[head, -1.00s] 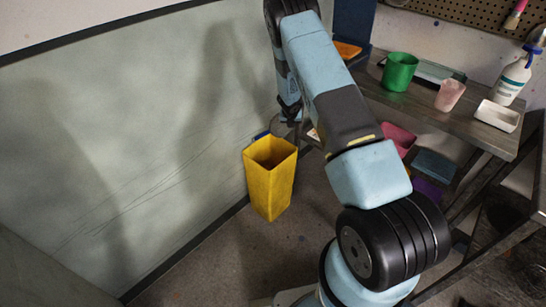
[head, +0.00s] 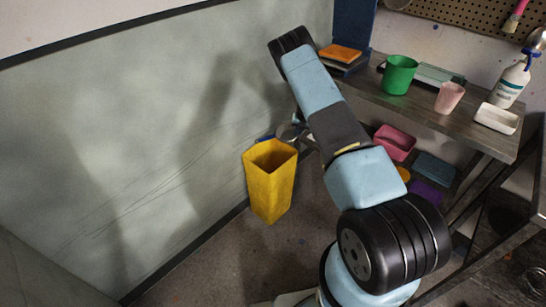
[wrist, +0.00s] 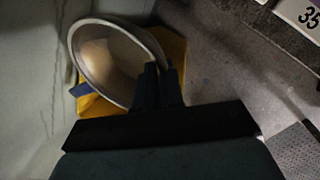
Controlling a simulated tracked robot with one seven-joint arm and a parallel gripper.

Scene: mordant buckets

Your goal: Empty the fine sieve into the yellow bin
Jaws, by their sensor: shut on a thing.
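The yellow bin (head: 270,188) stands upright on the floor by the wall in the head view. Its yellow side also shows behind the sieve in the wrist view (wrist: 172,52). The fine sieve (wrist: 74,44) is a round metal-rimmed mesh, seen in the wrist view in front of the bin. Something pale shows in or through the mesh; I cannot tell which. My gripper (wrist: 158,76) is shut on the sieve at the rim's lower right. In the head view the sieve (head: 289,131) shows small at the bin's back right rim, and my arm hides the gripper.
A bench at right carries a green cup (head: 399,75), a pink cup (head: 449,97), a white tray (head: 497,118) and a spray bottle (head: 512,82). A pink tub (head: 394,143) and other tubs sit below it. The wall (head: 130,150) is close behind the bin.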

